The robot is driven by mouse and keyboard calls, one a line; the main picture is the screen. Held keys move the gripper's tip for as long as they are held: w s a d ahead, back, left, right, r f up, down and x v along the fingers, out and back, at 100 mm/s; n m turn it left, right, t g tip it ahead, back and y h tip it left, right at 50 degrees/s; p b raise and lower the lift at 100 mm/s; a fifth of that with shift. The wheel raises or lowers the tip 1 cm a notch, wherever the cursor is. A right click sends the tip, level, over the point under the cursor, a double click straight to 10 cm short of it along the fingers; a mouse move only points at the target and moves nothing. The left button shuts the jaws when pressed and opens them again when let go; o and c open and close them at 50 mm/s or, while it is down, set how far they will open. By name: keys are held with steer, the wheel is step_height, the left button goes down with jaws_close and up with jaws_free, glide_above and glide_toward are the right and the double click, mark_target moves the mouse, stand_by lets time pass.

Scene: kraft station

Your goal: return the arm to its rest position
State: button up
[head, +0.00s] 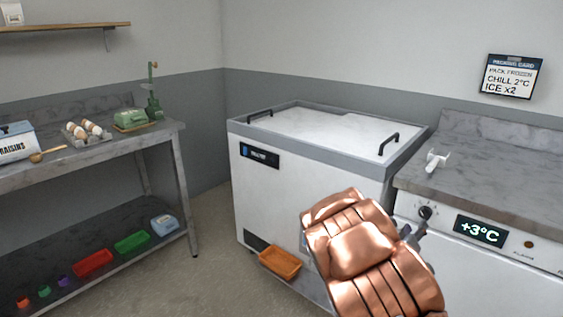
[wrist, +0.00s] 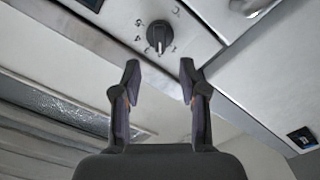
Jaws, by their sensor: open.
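My copper-coloured arm (head: 365,252) reaches up from the bottom of the head view, in front of the white appliance on the right. It hides most of my gripper in that view. In the wrist view my gripper (wrist: 158,80) is open, with two dark fingers apart and nothing between them. Beyond the fingertips is a black control knob (wrist: 159,37) on a light panel, apart from the fingers. The knob also shows in the head view (head: 425,212), just above my gripper.
A chest freezer (head: 310,185) stands behind my arm, with an orange tray (head: 280,263) low at its front. The right counter (head: 490,190) has a display reading +3°C (head: 480,230) and a small white object (head: 436,160). A steel table (head: 90,155) stands left; open floor lies between.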

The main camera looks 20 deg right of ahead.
steer(key=s+a+f+m+g+y, duration=0.1)
steer(key=a+f+g+y, duration=0.2)
steer(key=a, duration=0.5)
steer(key=s+a+f+g+y, duration=0.1)
steer(key=a+f+y, duration=0.2)
steer(key=a+y, duration=0.45)
steer(key=s+a+n+g+y, duration=0.2)
steer(key=s+a+g+y, duration=0.2)
steer(key=s+a, duration=1.1)
steer(key=s+a+r+n+g, duration=0.1)
steer(key=s+a+r+g, duration=0.2)
steer(key=s, duration=0.6)
steer(key=s+a+r+n+g, duration=0.1)
steer(key=s+a+r+g, duration=0.2)
steer(key=s, duration=0.6)
step_height(320, 180, up, 18)
steer(key=t+p, duration=0.1)
steer(key=p, duration=1.5)
steer(key=shift+w+a+r+t+p, duration=0.25)
steer(key=shift+w+a+t+p, duration=0.05)
steer(key=shift+w+t, duration=0.1)
